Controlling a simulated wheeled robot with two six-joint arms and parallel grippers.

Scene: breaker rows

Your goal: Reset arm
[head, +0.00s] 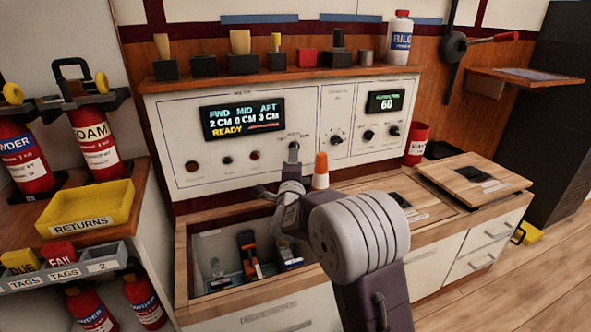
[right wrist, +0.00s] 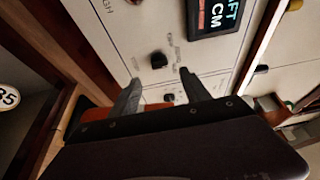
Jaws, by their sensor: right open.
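My right arm reaches in from the bottom of the head view, and its gripper (head: 273,190) is in front of the lower part of the white control panel (head: 170,122). In the right wrist view the gripper (right wrist: 160,84) is open, with nothing between its two fingers. A black knob (right wrist: 158,60) on the panel shows just beyond the fingertips; I cannot tell whether they touch the panel. The panel's left display (head: 243,118) reads FWD 2 CM, MID 0 CM, AFT 3 CM and READY. The right display (head: 385,101) reads 60. My left gripper is not in view.
An orange-and-white cone-like piece (head: 321,171) stands behind my wrist. An open compartment (head: 212,243) holding tools lies below the gripper. A yellow RETURNS tray (head: 88,207) and fire extinguishers (head: 95,140) are at the left. A wooden lid (head: 475,183) lies on the right counter.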

